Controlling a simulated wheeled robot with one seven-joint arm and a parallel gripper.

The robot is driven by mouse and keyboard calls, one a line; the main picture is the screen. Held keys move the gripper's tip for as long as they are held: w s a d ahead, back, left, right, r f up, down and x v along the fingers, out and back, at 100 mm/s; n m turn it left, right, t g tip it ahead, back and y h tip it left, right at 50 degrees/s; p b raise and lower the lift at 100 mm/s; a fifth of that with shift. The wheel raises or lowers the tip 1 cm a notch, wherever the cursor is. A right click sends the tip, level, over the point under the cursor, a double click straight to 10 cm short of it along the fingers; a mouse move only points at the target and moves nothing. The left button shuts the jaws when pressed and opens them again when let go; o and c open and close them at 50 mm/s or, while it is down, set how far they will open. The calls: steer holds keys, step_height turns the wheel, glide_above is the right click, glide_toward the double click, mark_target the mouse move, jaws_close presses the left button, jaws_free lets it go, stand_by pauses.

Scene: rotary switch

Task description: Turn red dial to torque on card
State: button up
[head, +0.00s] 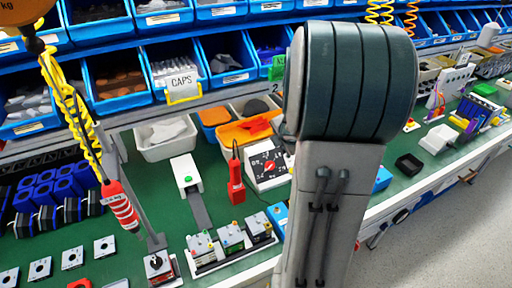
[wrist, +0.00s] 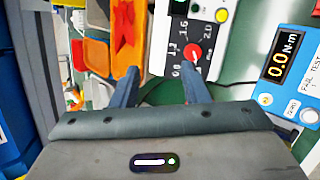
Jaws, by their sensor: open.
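The red dial (head: 269,165) sits on the black, number-marked face of a white box on the green bench. In the wrist view the red dial (wrist: 196,51) is near the top, with 1.2, 1.6 and 2.0 readable around it. Its exact pointing is too small to tell. My gripper (wrist: 160,84) is open and empty. Its right fingertip appears just below the dial, its left one below the orange tray; contact cannot be told. In the head view my arm hides the gripper. I cannot make out a card stating a torque.
A blue meter (wrist: 283,85) reading 0.0 N·m stands right of the dial box. A red screwdriver-like tool (head: 236,182) stands left of the box. An orange tray (wrist: 124,38) lies beside it. Blue bins (head: 117,80) line the back. A red-and-white tool (head: 121,207) hangs at left.

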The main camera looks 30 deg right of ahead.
step_height(320, 180, down, 5)
steer(key=s+d+n+y+p, duration=0.1)
steer(key=s+d+n+y, duration=0.1)
steer(key=n+y, duration=0.35)
steer(key=n+g+h+b, duration=0.1)
steer(key=n+h+b, duration=0.1)
glide_toward(271, 166)
steer(key=shift+y, duration=0.25)
steer(key=x, duration=0.8)
steer(key=shift+w+d+f, duration=0.15)
steer(key=shift+w+f, duration=0.05)
steer(key=shift+w, duration=0.05)
steer(key=c, duration=0.7)
